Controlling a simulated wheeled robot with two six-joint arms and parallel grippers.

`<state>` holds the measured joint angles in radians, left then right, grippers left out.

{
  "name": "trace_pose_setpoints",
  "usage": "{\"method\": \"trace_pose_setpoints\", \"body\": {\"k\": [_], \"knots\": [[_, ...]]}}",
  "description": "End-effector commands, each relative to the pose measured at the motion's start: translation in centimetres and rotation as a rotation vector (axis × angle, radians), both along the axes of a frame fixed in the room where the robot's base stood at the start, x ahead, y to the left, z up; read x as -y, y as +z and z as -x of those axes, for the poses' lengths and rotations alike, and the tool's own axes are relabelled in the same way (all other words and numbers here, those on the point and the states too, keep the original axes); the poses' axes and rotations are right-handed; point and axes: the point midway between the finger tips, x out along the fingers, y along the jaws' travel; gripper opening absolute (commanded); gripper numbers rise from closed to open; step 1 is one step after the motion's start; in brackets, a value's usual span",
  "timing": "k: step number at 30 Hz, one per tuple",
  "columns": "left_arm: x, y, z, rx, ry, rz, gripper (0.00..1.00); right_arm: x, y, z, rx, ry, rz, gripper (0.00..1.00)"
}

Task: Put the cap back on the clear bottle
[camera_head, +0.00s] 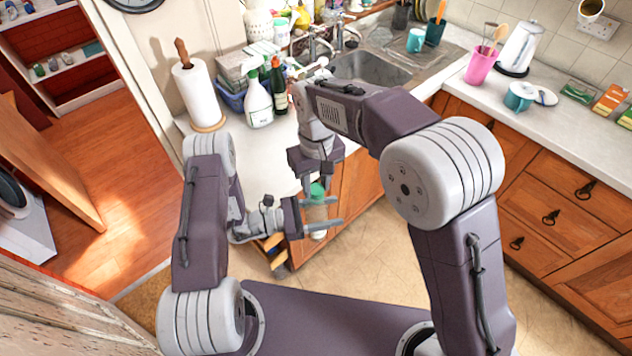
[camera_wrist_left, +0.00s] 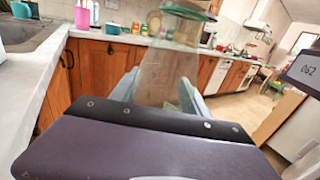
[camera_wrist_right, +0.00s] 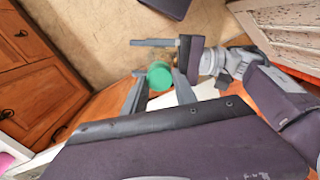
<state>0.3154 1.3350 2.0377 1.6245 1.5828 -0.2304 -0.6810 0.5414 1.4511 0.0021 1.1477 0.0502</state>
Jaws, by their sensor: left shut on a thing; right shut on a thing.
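The clear bottle (camera_head: 318,222) is upright, held off the floor in front of the counter's end. My left gripper (camera_head: 326,212) is shut around its side. In the left wrist view the see-through bottle (camera_wrist_left: 165,75) stands between the fingers. The green cap (camera_head: 317,190) is at the bottle's top, and my right gripper (camera_head: 318,184) is shut on it from above. In the right wrist view the round green cap (camera_wrist_right: 159,75) sits between the fingertips and hides the bottle's mouth. I cannot tell whether the cap is seated or just above the mouth.
The white counter (camera_head: 270,160) is close behind the grippers. On it stand a paper towel roll (camera_head: 197,92), a white spray bottle (camera_head: 258,102) and a dark bottle (camera_head: 279,85). A sink (camera_head: 370,70) lies farther back. Wooden drawers (camera_head: 550,210) are at right; the floor between is clear.

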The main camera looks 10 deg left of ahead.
Motion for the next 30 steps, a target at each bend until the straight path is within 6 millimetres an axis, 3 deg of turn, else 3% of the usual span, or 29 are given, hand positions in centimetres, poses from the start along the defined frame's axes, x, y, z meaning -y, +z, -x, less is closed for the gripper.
{"method": "trace_pose_setpoints", "body": {"k": [14,17,30], "knots": [[0.0,0.01,0.0,0.0,0.0,0.0,0.0,0.02,-0.72,0.0,0.0,-0.052,0.0,0.0],[0.0,0.01,0.0,0.0,0.0,0.0,0.0,0.08,-0.72,-0.04,-0.001,-0.26,0.0,0.0],[0.0,-0.02,0.0,0.0,0.0,-0.001,0.0,0.46,-0.8,0.14,-0.003,-1.777,0.002,0.0]]}}
